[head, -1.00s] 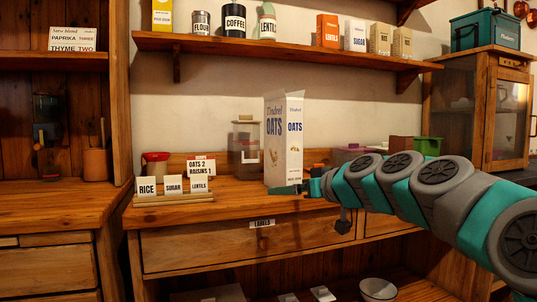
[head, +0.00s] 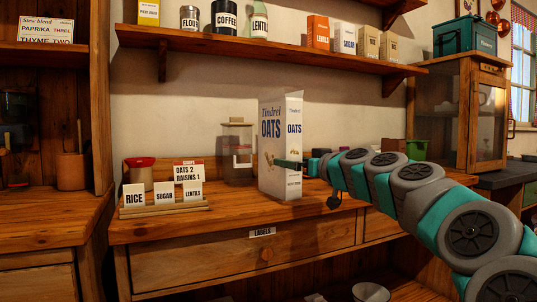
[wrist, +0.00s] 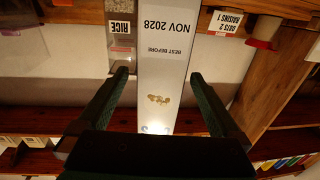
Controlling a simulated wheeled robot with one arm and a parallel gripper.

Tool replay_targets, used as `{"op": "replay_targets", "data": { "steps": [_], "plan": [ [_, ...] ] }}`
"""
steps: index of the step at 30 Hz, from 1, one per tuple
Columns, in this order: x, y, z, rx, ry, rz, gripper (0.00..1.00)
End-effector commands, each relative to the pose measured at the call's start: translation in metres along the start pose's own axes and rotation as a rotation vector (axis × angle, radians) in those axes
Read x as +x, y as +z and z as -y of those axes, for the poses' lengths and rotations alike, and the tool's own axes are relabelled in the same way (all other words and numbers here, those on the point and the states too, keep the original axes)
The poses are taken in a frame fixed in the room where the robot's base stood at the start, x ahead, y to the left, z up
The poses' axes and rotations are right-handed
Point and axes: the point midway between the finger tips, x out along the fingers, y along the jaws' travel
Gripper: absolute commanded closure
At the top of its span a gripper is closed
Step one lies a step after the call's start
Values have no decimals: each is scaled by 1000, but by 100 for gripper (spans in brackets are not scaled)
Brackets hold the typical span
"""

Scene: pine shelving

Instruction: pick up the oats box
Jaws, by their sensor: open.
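The oats box (head: 272,125), tall and white with blue "Tindrel OATS" lettering, stands upright on the wooden counter in the head view. My gripper (wrist: 158,78) is open. In the head view it comes from the right, and one dark finger crosses in front of the box at about mid-height. In the wrist view, which is upside down, a white box side (wrist: 168,75) printed "BEST BEFORE NOV 2028" appears between the two fingers. The far finger is hidden in the head view.
A clear canister (head: 237,160) stands close behind and left of the box. Label cards on a wooden stand (head: 165,210) and a red-lidded jar (head: 139,174) are further left. A loaded shelf (head: 270,55) runs above. The counter in front of the box is clear.

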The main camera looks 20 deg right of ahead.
Motion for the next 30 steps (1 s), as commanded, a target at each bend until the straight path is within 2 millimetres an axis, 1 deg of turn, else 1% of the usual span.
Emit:
{"op": "replay_targets", "data": {
  "steps": [5,12,17,20,24,30],
  "plan": [
    [5,0,-2,0,3,-1,0],
    [27,1,-2,1,2,2,0],
    [38,-4,-1,0,4,0,0],
    [51,-8,-1,-2,5,0,0],
    [67,-8,-1,0,4,1,0],
    [78,-9,0,-1,3,-1,0]
  ]
}}
